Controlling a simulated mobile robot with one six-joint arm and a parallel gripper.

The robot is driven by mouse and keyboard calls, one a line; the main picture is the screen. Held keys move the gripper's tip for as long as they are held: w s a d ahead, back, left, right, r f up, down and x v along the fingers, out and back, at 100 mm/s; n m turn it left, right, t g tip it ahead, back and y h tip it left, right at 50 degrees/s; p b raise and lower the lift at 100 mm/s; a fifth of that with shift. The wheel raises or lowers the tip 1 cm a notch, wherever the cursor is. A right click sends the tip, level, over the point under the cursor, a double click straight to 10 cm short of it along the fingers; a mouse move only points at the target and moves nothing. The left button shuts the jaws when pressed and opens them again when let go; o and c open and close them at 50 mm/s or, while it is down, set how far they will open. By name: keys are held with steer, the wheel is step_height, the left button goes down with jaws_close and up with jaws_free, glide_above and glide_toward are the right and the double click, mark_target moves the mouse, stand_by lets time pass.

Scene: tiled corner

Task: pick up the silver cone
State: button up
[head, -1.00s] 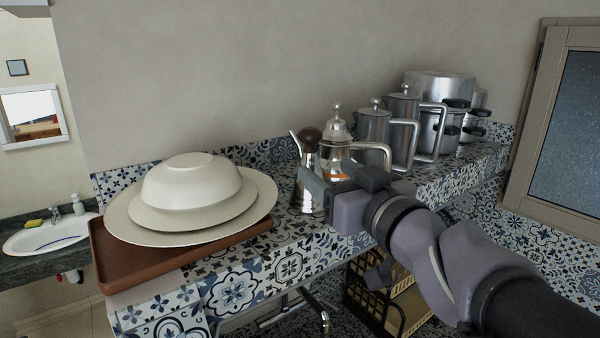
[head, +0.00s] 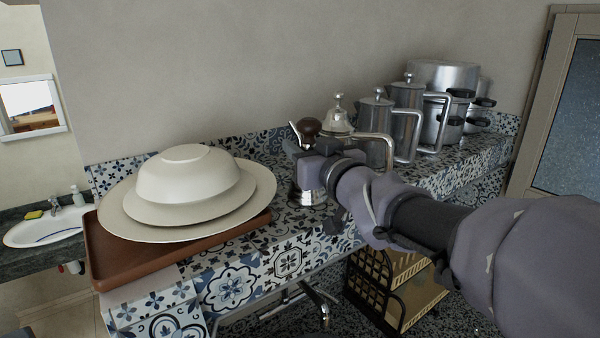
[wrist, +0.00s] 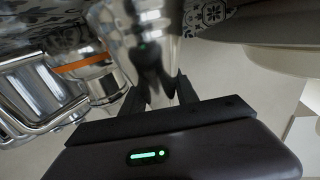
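The silver cone (head: 307,195) stands on the tiled counter, right of the stacked white dishes. Its shiny lower part shows below my gripper (head: 298,152), which hides its middle. A dark brown knob (head: 309,126) and a thin spout show above my gripper. In the wrist view the mirror-like cone (wrist: 145,35) fills the top middle, in front of my gripper (wrist: 158,88). The two dark fingers are apart, near the cone's narrower part, and reflect in it. I cannot tell whether they touch it.
Metal jugs (head: 376,125) and pots (head: 442,75) stand farther right. White dishes (head: 187,180) on a brown tray (head: 110,268) are to the left. A counter strip at the front is clear.

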steer(key=shift+w+f, duration=0.15)
jaws_close()
